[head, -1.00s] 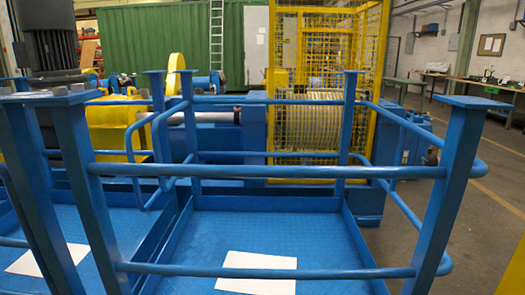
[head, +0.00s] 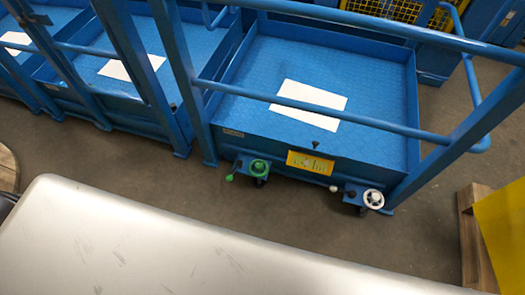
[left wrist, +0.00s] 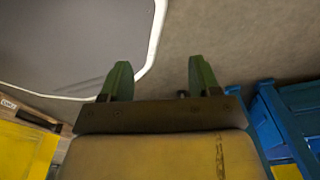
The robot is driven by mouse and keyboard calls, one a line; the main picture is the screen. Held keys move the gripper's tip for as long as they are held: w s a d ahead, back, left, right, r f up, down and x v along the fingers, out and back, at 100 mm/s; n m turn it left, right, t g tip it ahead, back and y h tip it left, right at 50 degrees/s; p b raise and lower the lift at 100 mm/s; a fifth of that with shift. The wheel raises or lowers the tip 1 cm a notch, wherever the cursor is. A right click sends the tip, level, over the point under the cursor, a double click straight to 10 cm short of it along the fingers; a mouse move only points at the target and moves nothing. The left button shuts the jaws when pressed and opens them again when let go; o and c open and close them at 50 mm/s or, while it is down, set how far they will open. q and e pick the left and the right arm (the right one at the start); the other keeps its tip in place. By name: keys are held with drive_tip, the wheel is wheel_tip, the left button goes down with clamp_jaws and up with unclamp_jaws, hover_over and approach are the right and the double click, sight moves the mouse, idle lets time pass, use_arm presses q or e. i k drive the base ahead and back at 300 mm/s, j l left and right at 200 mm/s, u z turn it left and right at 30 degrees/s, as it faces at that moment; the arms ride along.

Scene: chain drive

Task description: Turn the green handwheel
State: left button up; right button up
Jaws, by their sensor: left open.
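The green handwheel (head: 258,167) is small and sits low on the front of the blue platform (head: 262,122), left of a yellow label plate. A green-knobbed lever (head: 231,176) is just to its left. A similar white handwheel (head: 373,199) is at the platform's right front corner, with a white-knobbed lever (head: 337,189) beside it. My left gripper (left wrist: 158,80) shows in the left wrist view, open, with two green fingers apart and nothing between them. The handwheel is not seen in that view. Neither gripper shows in the head view.
A large grey surface (head: 180,250) fills the lower part of the head view. Bare floor (head: 110,160) lies between it and the platform. Blue rails (head: 320,108) cross above the platform. A wooden pallet with a yellow panel (head: 503,230) stands at right.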

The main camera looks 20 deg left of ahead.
sight(258, 166)
drive_tip(key=i+u, duration=0.1)
drive_tip(key=u, duration=0.3)
drive_tip(key=i+u, duration=0.1)
drive_tip(key=u, duration=0.7)
drive_tip(key=i+u, duration=0.15)
drive_tip(key=u, duration=0.25)
